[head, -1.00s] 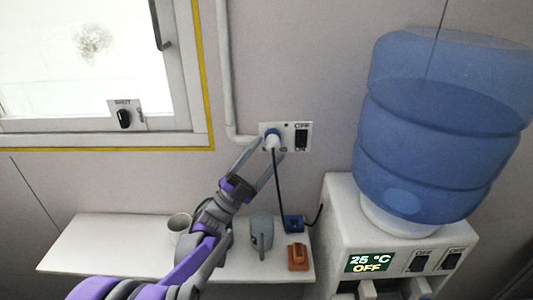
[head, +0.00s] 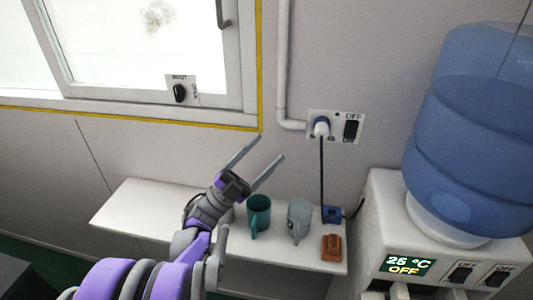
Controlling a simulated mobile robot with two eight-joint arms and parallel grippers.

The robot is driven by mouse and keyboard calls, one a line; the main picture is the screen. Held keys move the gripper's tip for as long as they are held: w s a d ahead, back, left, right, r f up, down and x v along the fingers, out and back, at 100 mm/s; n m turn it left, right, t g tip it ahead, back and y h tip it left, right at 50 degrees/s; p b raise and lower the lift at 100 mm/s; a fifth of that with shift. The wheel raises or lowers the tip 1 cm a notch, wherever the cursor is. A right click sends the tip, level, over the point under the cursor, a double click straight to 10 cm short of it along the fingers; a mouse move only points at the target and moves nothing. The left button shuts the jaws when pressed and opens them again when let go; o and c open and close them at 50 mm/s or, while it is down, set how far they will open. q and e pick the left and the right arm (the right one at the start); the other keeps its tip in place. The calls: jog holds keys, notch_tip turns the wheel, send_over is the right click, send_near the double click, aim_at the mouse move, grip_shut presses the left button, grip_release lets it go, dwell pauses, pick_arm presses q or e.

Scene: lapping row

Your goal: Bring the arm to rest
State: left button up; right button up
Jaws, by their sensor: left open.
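My left gripper (head: 257,160) is open and empty. It is raised in front of the wall, above the shelf and to the left of the socket. Its two fingers are spread and point up and to the right. The left arm (head: 208,213) reaches up from the lower left. A white plug (head: 321,129) sits in the wall socket panel (head: 343,119), apart from the fingers, with a dark cord hanging down from it. My right gripper does not show.
A white shelf (head: 140,206) holds a teal mug (head: 258,213), a grey mug (head: 298,219), a blue block (head: 331,214) and an orange-brown block (head: 331,248). A water dispenser (head: 385,221) with a blue bottle (head: 477,140) stands right, reading 25 °C OFF. A window (head: 190,110) is upper left.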

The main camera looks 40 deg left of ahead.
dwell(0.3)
pick_arm(q)
jog(key=w+r+n+y+p, duration=0.25)
jog(key=w+n+y, duration=0.35)
jog(key=n+y, duration=0.85)
jog(key=d+f+n+g+y+p, duration=0.3)
jog(key=d+f+n+g+p, duration=0.1)
jog(key=f+g, duration=0.3)
jog(key=s+d+f+g+h+p, duration=0.3)
jog(key=s+d+f+g+h, duration=0.2)
jog(key=s+d+f+g, duration=0.6)
jog(key=s+d+f, duration=0.3)
jog(key=s+d, duration=0.1)
jog(key=s, duration=0.2)
jog(key=shift+p, duration=0.4)
jog(key=shift+a+n+h, duration=0.1)
jog(key=shift+n+h, duration=0.15)
